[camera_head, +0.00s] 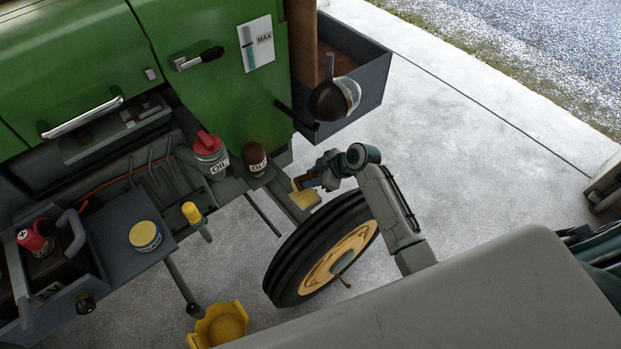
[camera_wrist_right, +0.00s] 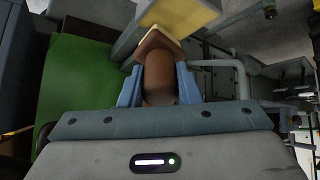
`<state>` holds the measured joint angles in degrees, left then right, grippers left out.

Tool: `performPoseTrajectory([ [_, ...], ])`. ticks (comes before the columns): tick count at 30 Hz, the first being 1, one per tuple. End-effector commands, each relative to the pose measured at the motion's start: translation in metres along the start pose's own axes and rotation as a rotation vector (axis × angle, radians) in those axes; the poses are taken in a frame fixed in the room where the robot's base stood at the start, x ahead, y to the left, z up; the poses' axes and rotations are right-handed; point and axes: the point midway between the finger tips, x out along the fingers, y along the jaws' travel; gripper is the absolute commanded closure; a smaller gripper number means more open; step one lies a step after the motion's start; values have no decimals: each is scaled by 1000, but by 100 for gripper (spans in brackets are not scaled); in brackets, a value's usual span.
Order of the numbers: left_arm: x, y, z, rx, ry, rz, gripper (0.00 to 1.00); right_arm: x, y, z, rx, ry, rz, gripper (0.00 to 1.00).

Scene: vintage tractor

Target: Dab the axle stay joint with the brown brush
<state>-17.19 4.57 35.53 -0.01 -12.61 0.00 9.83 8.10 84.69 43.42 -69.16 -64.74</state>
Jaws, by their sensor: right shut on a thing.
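My right gripper (camera_head: 312,181) is shut on the brown brush (camera_head: 297,185), just above the front wheel and beside the grey axle parts. In the right wrist view, its fingers (camera_wrist_right: 158,88) hold the brown handle (camera_wrist_right: 159,75) from both sides. The head is close to a grey beam at the tractor's front. I cannot tell whether it touches. My left gripper is not in view.
The front wheel (camera_head: 320,252) with a yellow rim stands below the gripper. A red-capped oil jar (camera_head: 209,153) and a brown container (camera_head: 255,159) stand on the tractor's ledge. A yellow bucket (camera_head: 219,325) is on the floor. Clear concrete lies to the right.

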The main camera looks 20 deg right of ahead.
Motion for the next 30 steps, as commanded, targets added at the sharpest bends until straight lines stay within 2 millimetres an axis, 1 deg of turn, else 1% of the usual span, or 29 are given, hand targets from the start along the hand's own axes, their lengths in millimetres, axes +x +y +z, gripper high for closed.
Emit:
performPoseTrajectory([
  [5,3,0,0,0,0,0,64,-2,6,5,0,-1,0,93],
  [14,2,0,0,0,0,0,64,-2,6,4,0,-1,-1,93],
  [30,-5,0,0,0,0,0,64,3,-9,-6,1,0,-1,93],
])
